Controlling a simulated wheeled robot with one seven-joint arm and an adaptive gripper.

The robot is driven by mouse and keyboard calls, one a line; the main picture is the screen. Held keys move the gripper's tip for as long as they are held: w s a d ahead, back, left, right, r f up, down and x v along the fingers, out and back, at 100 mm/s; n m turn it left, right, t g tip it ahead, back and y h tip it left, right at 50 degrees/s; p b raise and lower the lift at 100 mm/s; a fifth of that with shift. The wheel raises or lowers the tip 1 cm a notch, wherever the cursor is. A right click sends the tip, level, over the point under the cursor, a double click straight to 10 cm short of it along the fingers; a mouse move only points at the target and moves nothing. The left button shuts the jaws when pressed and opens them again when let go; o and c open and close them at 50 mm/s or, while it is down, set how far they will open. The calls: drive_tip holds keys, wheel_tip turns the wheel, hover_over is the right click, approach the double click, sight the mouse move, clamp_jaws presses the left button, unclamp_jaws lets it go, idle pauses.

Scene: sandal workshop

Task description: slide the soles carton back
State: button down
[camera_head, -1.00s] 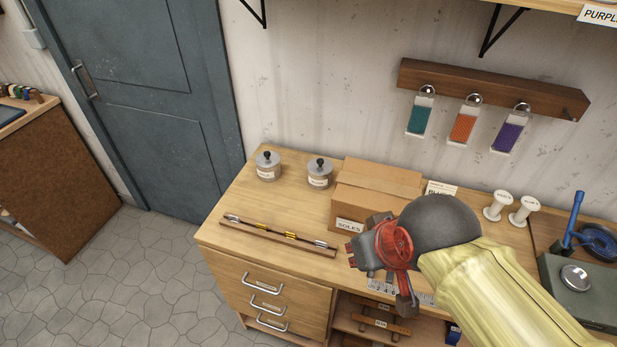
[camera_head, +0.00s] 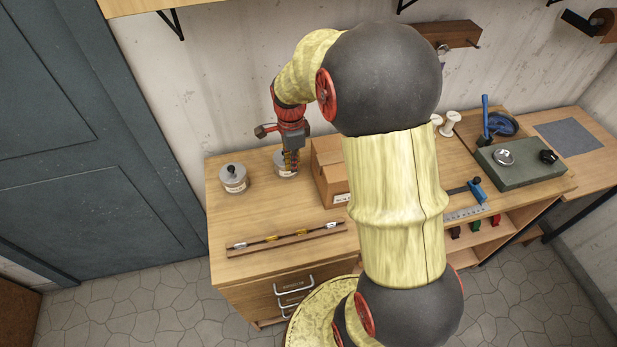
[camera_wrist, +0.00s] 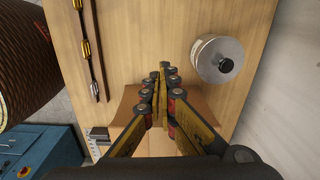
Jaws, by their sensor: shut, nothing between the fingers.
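The soles carton (camera_head: 329,178) is a brown cardboard box on the workbench, partly hidden behind my arm in the head view. Part of its label shows low on its front. In the wrist view the carton (camera_wrist: 122,112) lies behind and below my fingers. My gripper (camera_head: 291,169) is shut and empty, pointing down just left of the carton, in front of a lidded metal tin (camera_head: 284,171). In the wrist view my gripper (camera_wrist: 162,72) has its fingertips together. I cannot tell whether it touches the carton.
Another lidded tin (camera_head: 233,178) stands to the left. A wooden strip with a banded rod (camera_head: 285,238) lies along the front edge. White spools (camera_head: 450,123), a steel ruler (camera_head: 464,213) and a grey-green block (camera_head: 524,163) are at the right. The bench between tins and strip is clear.

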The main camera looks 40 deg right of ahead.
drive_tip(key=shift+m, duration=0.6)
drive_tip(key=f, duration=0.3)
drive_tip(key=f+b, duration=0.1)
drive_tip(key=f, duration=0.3)
drive_tip(key=d+f, duration=0.1)
drive_tip(key=f, duration=0.3)
drive_tip(key=shift+d+f, duration=0.1)
drive_tip(key=shift+f, duration=0.15)
drive_tip(key=d, duration=0.1)
drive_tip(key=s+d, duration=0.1)
drive_tip(key=d, duration=0.1)
drive_tip(key=shift+s+r+b, duration=0.1)
drive_tip(key=shift+s+b, duration=0.2)
drive_tip(key=shift+s+d, duration=0.1)
drive_tip(key=shift+d, duration=0.2)
drive_tip(key=s+d, duration=0.4)
drive_tip(key=d, duration=0.4)
drive_tip(key=s+d+p, duration=0.1)
drive_tip(key=s+d, duration=0.3)
drive_tip(key=d, duration=0.4)
drive_tip(key=s+d+p, duration=0.1)
drive_tip(key=s+d, duration=0.3)
drive_tip(key=d, duration=0.4)
drive_tip(key=shift+s, duration=0.35)
